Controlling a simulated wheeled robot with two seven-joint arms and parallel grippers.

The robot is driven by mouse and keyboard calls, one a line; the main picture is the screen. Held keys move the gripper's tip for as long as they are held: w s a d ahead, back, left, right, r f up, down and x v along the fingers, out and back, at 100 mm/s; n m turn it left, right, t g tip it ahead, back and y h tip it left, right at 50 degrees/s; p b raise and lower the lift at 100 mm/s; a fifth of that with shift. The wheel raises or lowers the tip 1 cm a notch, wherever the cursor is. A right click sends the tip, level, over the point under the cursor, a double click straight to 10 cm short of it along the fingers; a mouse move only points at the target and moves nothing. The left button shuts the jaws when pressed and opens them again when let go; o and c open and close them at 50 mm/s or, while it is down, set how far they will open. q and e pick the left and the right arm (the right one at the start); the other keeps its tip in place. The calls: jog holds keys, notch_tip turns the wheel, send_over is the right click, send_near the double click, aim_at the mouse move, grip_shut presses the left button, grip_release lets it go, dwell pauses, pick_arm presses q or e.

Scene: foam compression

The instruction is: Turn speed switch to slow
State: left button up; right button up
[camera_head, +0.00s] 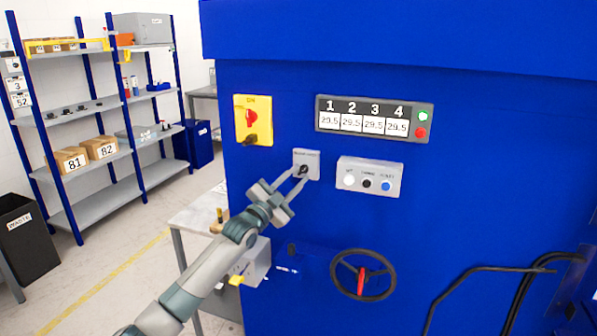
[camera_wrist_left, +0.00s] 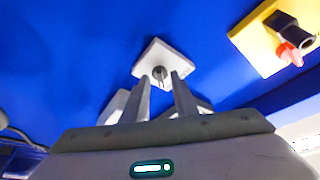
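The speed switch is a small dark knob on a light grey square plate (camera_head: 312,158) on the blue machine front. Its label is too small to read. In the left wrist view the plate (camera_wrist_left: 157,55) looks tilted, and the knob (camera_wrist_left: 159,74) sits near its lower corner. My left gripper (camera_head: 299,173) is at the plate. In the left wrist view its two fingertips (camera_wrist_left: 161,77) are apart, one on each side of the knob, with blue or plate surface showing between. I cannot tell whether they touch it. My right gripper is not in view.
A yellow switch box (camera_head: 260,106) with a red and black handle is up to the left. A four-number display (camera_head: 322,103) is above. A three-button box (camera_head: 346,162) is close on the right. A handwheel (camera_head: 338,283) is below.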

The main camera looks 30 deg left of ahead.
pick_arm(q)
jog(key=shift+w+r, duration=0.15)
jog(key=shift+w, duration=0.45)
grip_shut()
